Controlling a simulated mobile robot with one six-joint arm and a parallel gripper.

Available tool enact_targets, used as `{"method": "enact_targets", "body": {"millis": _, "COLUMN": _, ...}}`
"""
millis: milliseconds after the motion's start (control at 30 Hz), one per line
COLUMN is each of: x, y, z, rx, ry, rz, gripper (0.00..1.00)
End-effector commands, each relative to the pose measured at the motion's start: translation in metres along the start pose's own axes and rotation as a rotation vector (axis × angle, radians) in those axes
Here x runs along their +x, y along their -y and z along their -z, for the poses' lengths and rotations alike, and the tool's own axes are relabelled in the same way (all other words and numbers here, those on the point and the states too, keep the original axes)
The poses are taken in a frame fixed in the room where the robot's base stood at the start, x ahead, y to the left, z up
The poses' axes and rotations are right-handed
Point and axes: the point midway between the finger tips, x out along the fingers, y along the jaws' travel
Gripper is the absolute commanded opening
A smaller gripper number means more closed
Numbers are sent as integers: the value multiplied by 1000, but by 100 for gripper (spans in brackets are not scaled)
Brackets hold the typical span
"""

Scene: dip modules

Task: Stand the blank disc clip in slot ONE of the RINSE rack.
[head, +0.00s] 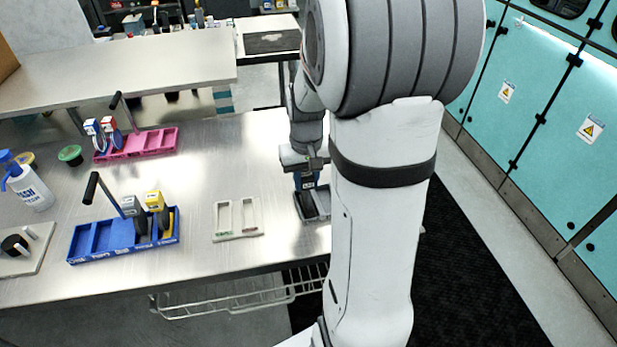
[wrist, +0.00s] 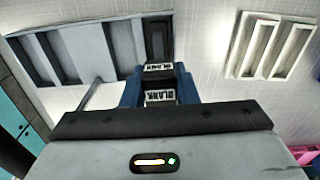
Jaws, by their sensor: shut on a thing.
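My gripper (wrist: 160,88) is shut on the blank disc clip (wrist: 158,68), whose cap reads BLANK in the wrist view. The clip's dark body is at the right end of a grey slotted rack (wrist: 98,52); I cannot tell if it is inside the slot or above it. In the head view, my gripper (head: 306,180) is over this grey rack (head: 322,217) at the table's right end, and my arm partly hides the rack. A blue rack (head: 88,256) holds a grey clip (head: 133,212) and a yellow clip (head: 156,202). Rack names are too small to read.
A white two-slot tray (head: 238,237) lies between the blue and grey racks; it also shows in the wrist view (wrist: 240,45). A pink rack (head: 150,143) with red and blue clips stands farther back. A wash bottle (head: 32,187) stands at left. The table's middle is clear.

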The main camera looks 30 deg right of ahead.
Motion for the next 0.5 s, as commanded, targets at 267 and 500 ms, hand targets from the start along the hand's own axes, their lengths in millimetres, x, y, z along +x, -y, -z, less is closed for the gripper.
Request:
{"method": "enact_targets", "body": {"millis": 267, "x": 3, "y": 0, "z": 0, "rx": 1, "ry": 0, "rz": 0, "gripper": 31}}
{"method": "enact_targets", "body": {"millis": 500, "x": 3, "y": -1, "z": 0, "rx": 1, "ry": 0, "rz": 0, "gripper": 48}}
